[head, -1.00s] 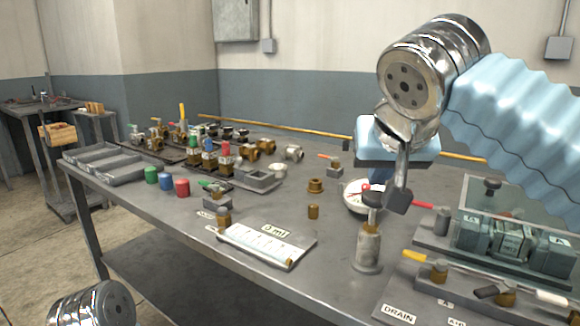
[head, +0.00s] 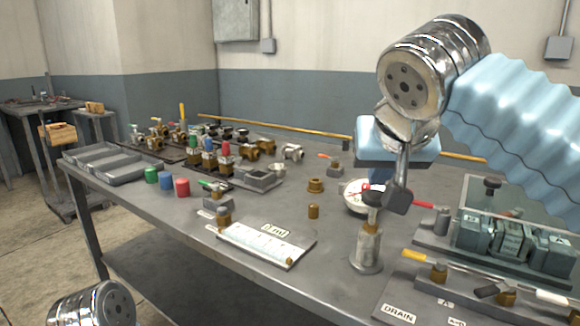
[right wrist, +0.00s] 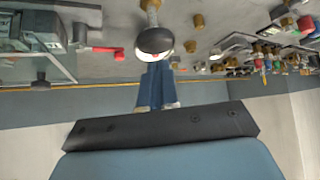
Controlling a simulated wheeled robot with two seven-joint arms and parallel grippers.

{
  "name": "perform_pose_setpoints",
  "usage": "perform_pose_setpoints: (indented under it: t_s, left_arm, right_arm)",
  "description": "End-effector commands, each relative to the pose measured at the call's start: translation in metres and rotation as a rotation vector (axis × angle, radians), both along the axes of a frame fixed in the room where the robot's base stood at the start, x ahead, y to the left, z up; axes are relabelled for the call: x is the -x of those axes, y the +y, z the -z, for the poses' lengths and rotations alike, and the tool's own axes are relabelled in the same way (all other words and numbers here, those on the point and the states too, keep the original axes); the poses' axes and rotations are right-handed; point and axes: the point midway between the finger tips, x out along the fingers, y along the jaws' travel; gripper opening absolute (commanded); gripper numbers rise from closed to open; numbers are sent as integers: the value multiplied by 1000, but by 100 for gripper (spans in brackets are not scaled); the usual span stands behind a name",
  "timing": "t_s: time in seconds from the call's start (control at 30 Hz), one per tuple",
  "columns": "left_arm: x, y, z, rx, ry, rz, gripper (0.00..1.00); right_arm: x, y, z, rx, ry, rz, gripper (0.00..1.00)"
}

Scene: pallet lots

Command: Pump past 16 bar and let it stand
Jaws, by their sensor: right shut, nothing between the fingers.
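The pump (head: 367,248) is a pale metal cylinder standing upright at the bench's front right, with a dark round knob (head: 372,197) on a short stem. My right gripper (head: 379,183) points down, shut and empty, just above the knob. In the right wrist view its blue fingers (right wrist: 157,72) are together at the dark knob (right wrist: 155,41); I cannot tell whether they touch. My left gripper is out of view.
A DRAIN-labelled panel (head: 398,314) with a yellow-ended lever (head: 412,254) and a clear-covered block unit (head: 515,230) stand right. A "0 ml" scale plate (head: 268,247) lies left of the pump. Several valves, coloured caps and grey trays (head: 105,160) fill the far left.

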Motion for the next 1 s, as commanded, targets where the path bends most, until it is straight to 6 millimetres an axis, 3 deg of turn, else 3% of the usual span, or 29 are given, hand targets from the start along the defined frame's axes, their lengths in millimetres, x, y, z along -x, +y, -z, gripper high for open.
perform_pose_setpoints:
  t_s: [0.77, 1.0]
  left_arm:
    - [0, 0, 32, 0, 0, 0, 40]
    - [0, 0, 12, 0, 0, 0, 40]
  right_arm:
    - [0, 0, 41, 0, 2, 0, 0]
    - [0, 0, 21, 1, 2, -1, 0]
